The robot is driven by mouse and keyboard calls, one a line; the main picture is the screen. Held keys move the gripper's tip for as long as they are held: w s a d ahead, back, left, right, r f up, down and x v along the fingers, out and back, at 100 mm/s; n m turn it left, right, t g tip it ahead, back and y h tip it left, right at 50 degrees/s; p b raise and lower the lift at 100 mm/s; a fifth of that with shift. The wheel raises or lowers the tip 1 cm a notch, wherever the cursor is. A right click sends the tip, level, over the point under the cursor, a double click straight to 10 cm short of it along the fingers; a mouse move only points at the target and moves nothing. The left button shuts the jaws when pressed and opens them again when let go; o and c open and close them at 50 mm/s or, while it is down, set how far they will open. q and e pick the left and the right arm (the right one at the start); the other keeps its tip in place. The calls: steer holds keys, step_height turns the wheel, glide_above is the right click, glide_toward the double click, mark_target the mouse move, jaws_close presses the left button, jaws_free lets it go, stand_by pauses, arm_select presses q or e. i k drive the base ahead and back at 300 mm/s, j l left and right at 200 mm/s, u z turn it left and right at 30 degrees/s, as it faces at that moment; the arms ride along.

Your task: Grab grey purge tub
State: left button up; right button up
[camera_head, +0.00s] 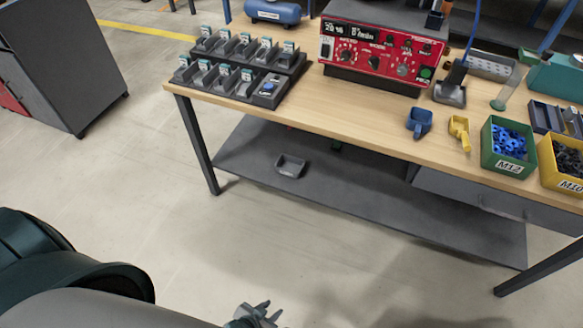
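A small open grey tub (290,166), which looks like the purge tub, sits on the dark lower shelf (370,195) under the workbench. It looks upright and empty. My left gripper (272,308) shows at the bottom edge, low in front of the bench and well apart from the tub. Its two fingers are spread and nothing shows between them. The rest of that gripper is cut off by the picture's edge. My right gripper is out of view.
The wooden bench top (300,105) overhangs the shelf, and a bench leg (198,145) stands left of the tub. On top are a red control unit (380,52), a blue scoop (419,121), a yellow scoop (459,132), a green bin (487,160) and a yellow bin (547,172). The floor in front is clear.

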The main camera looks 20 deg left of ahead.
mark_target(288, 165)
steer(key=i+j+z, duration=0.1)
steer(key=j, duration=0.3)
steer(key=i+j+z, duration=0.1)
steer(key=j, duration=0.3)
steer(key=i+j+z, duration=0.1)
steer(key=j, duration=0.3)
steer(key=i+j+z, duration=0.15)
steer(key=j, duration=0.25)
steer(key=i+j+z, duration=0.1)
steer(key=j, duration=0.35)
